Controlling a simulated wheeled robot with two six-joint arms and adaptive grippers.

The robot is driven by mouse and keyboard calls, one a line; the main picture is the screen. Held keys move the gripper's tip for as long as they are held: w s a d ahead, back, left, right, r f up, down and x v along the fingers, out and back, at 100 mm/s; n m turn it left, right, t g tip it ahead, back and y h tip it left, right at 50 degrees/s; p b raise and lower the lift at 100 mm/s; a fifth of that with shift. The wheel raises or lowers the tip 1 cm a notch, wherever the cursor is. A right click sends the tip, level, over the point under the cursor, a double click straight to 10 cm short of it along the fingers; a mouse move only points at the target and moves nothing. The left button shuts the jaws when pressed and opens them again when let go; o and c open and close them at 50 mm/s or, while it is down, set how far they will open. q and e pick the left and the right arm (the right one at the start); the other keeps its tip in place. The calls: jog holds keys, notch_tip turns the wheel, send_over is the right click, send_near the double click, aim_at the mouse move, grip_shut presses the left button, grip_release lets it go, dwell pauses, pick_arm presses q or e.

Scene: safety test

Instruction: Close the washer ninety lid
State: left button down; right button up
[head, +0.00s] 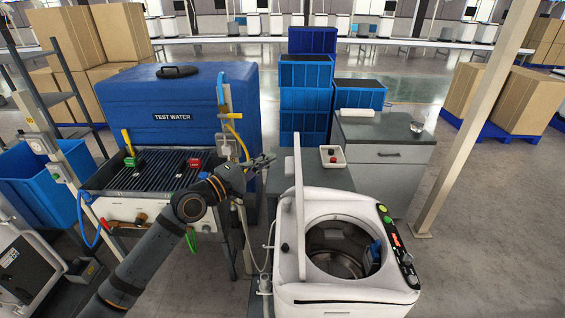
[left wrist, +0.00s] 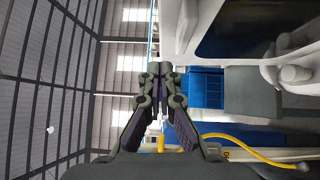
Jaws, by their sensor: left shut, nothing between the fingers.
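The washer (head: 345,292) is a white top-loader at the right of the head view. Its lid (head: 299,205) stands upright, seen nearly edge-on, along the left side of the round opening. The open drum (head: 342,262) shows inside, with something blue at its right side. My left gripper (head: 268,161) is shut and empty, left of the lid's upper part and apart from it. In the left wrist view the fingertips (left wrist: 160,72) are together with nothing between them. A white body with a dark panel, apparently the washer, fills the upper right there. My right gripper is not in view.
A blue test water tank (head: 190,105) and a slatted bench (head: 150,172) stand to the left. A yellow hose hangs near my wrist. Behind the washer are a small tray (head: 332,157), a grey cabinet (head: 385,165) and blue crates (head: 305,75). A pale post (head: 470,110) rises at the right.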

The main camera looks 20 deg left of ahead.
pick_arm(q)
jog(key=d+p, duration=0.1)
jog(key=d, duration=0.1)
jog(key=w+d+p, duration=0.1)
jog(key=d, duration=0.1)
jog(key=shift+w+d+r, duration=0.1)
jog(key=shift+w+r, duration=0.05)
jog(key=shift+w, duration=0.05)
jog(key=shift+w, duration=0.1)
